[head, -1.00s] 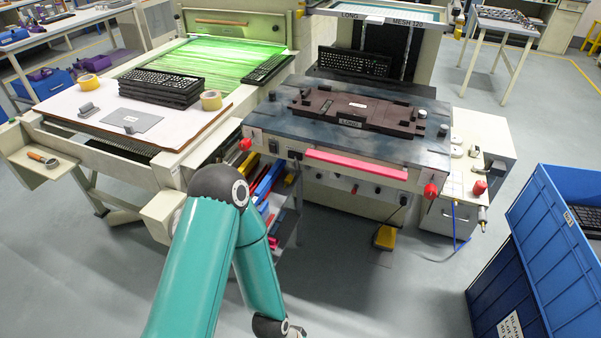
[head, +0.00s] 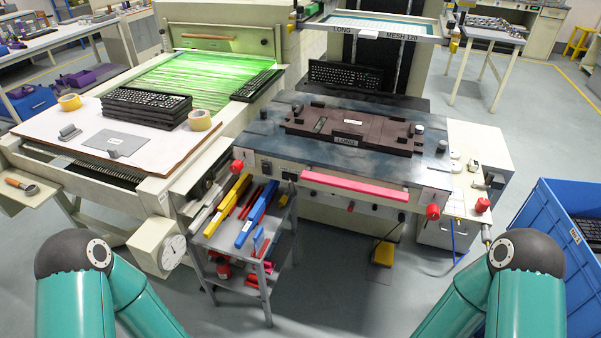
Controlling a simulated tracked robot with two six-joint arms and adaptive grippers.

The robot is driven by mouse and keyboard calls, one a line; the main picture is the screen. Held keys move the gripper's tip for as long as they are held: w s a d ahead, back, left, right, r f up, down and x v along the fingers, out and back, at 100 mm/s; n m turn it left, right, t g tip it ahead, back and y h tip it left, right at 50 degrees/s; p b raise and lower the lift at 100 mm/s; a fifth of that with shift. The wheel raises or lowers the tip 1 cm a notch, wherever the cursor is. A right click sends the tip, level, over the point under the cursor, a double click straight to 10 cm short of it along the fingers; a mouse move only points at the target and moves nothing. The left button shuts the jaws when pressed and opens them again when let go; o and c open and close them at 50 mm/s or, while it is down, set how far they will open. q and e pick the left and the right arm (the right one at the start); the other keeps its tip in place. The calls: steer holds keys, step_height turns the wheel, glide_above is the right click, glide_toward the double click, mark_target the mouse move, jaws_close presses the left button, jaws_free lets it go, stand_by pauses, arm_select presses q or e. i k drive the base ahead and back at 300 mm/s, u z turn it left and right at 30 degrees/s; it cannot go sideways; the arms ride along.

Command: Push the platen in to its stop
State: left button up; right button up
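The platen (head: 290,118) is a dark blue-grey table top on the cream printing machine, with a brown fixture plate (head: 353,132) marked LONG lying on it. It sticks out at the front of the machine. A pink-red bar handle (head: 355,185) runs along its front edge, with a red knob near each front corner, left (head: 237,166) and right (head: 433,211). My two teal arms show at the bottom left and bottom right, bent at their dark joints and well apart from the platen. Neither gripper is in view.
A framed screen marked MESH 120 (head: 385,31) is above the back of the platen, with a black keyboard (head: 345,75) beneath it. A grey tool cart (head: 228,250) stands below left. A blue bin (head: 560,215) is at right.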

mark_target(367, 175)
steer(key=u, duration=0.1)
steer(key=i, duration=1.1)
steer(key=z, duration=0.7)
